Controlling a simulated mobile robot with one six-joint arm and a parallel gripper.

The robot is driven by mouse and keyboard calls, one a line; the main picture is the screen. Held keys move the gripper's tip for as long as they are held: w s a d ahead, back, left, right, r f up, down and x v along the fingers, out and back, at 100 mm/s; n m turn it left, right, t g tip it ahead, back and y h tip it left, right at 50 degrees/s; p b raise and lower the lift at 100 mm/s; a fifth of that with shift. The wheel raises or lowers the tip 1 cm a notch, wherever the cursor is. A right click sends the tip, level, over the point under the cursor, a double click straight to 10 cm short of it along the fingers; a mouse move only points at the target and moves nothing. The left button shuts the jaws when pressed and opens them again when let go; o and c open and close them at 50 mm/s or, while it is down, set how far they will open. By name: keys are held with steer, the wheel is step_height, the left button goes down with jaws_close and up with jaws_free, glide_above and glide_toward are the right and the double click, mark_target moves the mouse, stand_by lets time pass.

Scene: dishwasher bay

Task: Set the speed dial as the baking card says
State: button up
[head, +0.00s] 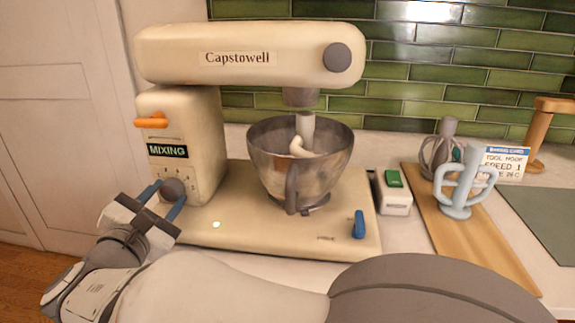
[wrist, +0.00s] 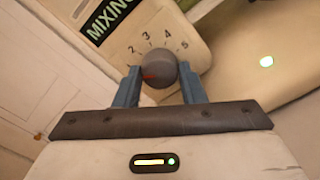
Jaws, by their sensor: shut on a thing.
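The grey round speed dial (head: 173,188) is low on the cream mixer's column, under a display (head: 168,151) reading MIXING. My gripper (wrist: 160,80) is shut on the dial, one blue finger on each side. In the wrist view the dial (wrist: 160,68) has a red mark pointing left at the left finger, past the 2. The numbers 2 to 5 show above the dial; that finger covers the place beyond the 2. The baking card (head: 503,163) stands at the right and reads tool hook, speed 1; its lowest line is too small to read surely.
A steel bowl (head: 268,160) sits under the mixer head with a pale hook (head: 303,147) in it. An orange lever (head: 151,121) is above the display, a blue lever (head: 358,224) on the base. A whisk and a blue-grey beater (head: 462,187) stand on the wooden board (head: 480,248).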

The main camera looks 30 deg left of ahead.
steer(key=o, duration=1)
steer(key=v, duration=0.7)
steer(key=shift+s+d+p, duration=0.1)
steer(key=shift+s+p, duration=0.2)
steer(key=shift+s, duration=0.05)
steer(key=shift+s, duration=0.1)
